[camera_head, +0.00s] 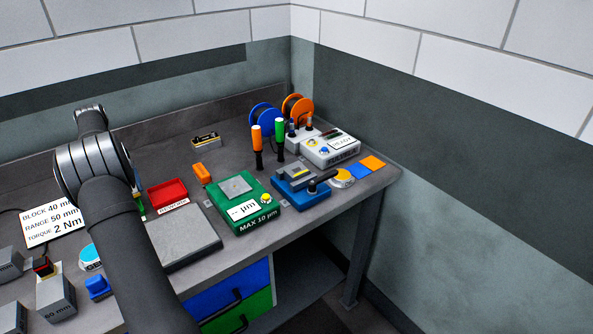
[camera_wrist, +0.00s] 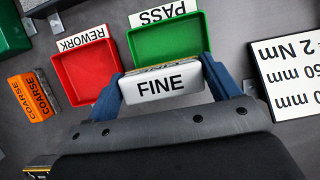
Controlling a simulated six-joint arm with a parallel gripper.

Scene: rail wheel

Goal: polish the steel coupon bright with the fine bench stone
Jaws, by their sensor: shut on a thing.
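My gripper (camera_wrist: 165,78) shows in the wrist view, its two blue fingers shut on the fine stone (camera_wrist: 160,85), a white block marked FINE. The fingers grip it at its left and right ends. Whether it touches the bench is unclear. In the camera_head view my arm hides the gripper and stone almost wholly. A grey square plate (camera_head: 236,187) lies on the green gauge (camera_head: 262,222) marked MAX 10 µm. It may be the steel coupon, but I cannot tell for certain. The orange coarse stone (camera_head: 202,173) lies behind the gauge and also shows in the wrist view (camera_wrist: 28,97).
The red REWORK tray (camera_wrist: 85,70) and green PASS tray (camera_wrist: 165,38) lie close by the held stone. A grey flat plate (camera_head: 185,237) is in front. A blue fixture (camera_head: 302,196) stands right of the gauge, with two upright-handled tools (camera_head: 268,144) behind.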

